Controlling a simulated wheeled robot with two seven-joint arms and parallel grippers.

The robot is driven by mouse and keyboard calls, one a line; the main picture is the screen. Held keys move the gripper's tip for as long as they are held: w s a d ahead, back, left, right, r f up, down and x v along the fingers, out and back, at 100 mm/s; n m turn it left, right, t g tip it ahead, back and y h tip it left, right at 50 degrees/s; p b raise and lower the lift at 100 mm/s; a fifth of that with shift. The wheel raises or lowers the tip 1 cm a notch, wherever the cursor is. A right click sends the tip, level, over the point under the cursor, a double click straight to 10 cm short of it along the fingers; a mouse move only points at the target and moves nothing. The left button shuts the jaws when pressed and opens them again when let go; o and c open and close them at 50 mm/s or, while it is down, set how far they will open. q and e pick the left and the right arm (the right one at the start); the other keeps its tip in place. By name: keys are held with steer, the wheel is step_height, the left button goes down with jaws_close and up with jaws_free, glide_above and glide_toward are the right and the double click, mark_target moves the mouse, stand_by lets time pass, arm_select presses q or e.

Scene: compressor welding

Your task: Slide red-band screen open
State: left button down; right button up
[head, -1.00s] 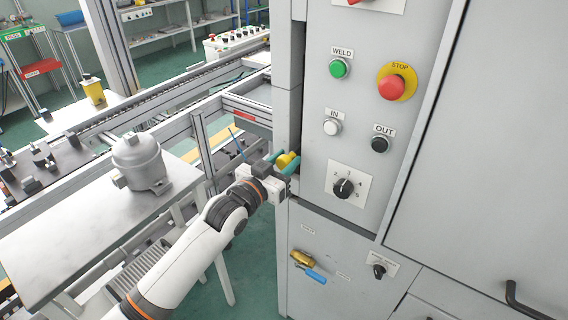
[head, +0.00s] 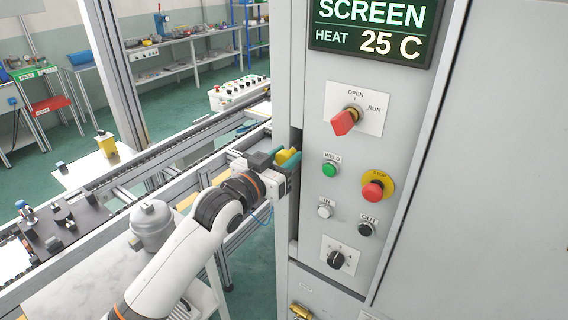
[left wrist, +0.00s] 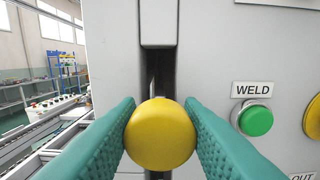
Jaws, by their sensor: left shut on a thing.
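My left gripper (head: 277,159) is shut on a yellow knob (head: 286,155) at the left edge of the grey cabinet. In the left wrist view the round yellow knob (left wrist: 160,133) sits between the two teal fingers, in front of a dark vertical slot (left wrist: 160,78). The knob is about level with the green WELD button (head: 331,169). I cannot make out the screen's red band in the current views. My right gripper is not in view.
The cabinet front carries a display (head: 371,30) reading SCREEN and HEAT 25 C, a red OPEN/RUN selector (head: 345,121) and a red STOP button (head: 373,191). A grey compressor (head: 152,225) stands on a table at left, beside conveyor rails (head: 150,167).

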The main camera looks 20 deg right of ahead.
arm_select(q)
steer(key=c, duration=1)
jaws_free()
steer(key=shift+r, duration=0.1)
steer(key=shift+s+a+b, duration=0.2)
steer(key=shift+a+b, duration=0.1)
steer(key=b+v, duration=0.3)
steer(key=v, duration=0.8)
steer(key=shift+s+a, duration=0.1)
steer(key=shift+s, duration=0.05)
